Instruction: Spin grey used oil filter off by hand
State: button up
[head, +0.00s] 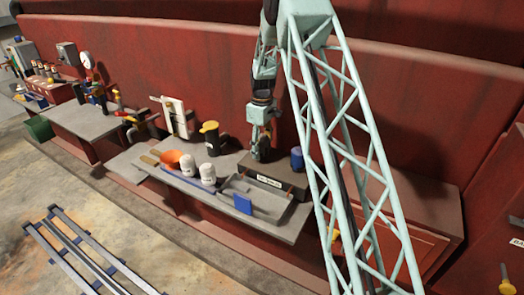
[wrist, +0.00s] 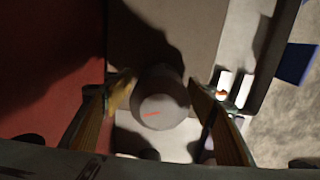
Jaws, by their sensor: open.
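The grey used oil filter (wrist: 160,105) is in the middle of the wrist view, seen end-on, with a short orange mark on its round face. My gripper (wrist: 160,88) is open, with one finger on each side of the filter. A gap seems to show at each side, but I cannot tell contact for sure. In the head view, my gripper (head: 262,130) points down over the dark grey filter (head: 261,150), which stands at the back of a labelled block (head: 283,187). The fingers and shadow partly hide the filter there.
A blue cylinder (head: 297,159) stands close right of my gripper. To the left are a black container with yellow top (head: 211,139), white canisters (head: 187,166) and an orange bowl (head: 171,158). A grey tray (head: 275,213) and a blue-ended tool (head: 243,204) lie in front. A red wall rises behind.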

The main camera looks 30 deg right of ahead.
aim_at(262, 135)
notch_tip(262, 135, up, 11)
jog(key=shift+r, duration=0.15)
dwell(0.5)
jog(key=shift+r, duration=0.1)
dwell(0.3)
jog(key=n+p, duration=0.1)
jog(key=n, duration=0.1)
jog(key=r+n+p, duration=0.1)
jog(key=p, duration=0.1)
jog(key=shift+r+n, duration=0.3)
jog(key=shift+n, duration=0.1)
jog(key=n+p, duration=0.1)
jog(key=r+n+p, duration=0.1)
jog(key=n, duration=0.1)
jog(key=n+p, duration=0.1)
jog(key=n, duration=0.1)
jog(key=shift+r, duration=0.3)
jog(key=shift+f, duration=0.2)
jog(key=shift+f+p, duration=0.4)
jog(key=shift+f, duration=6.35)
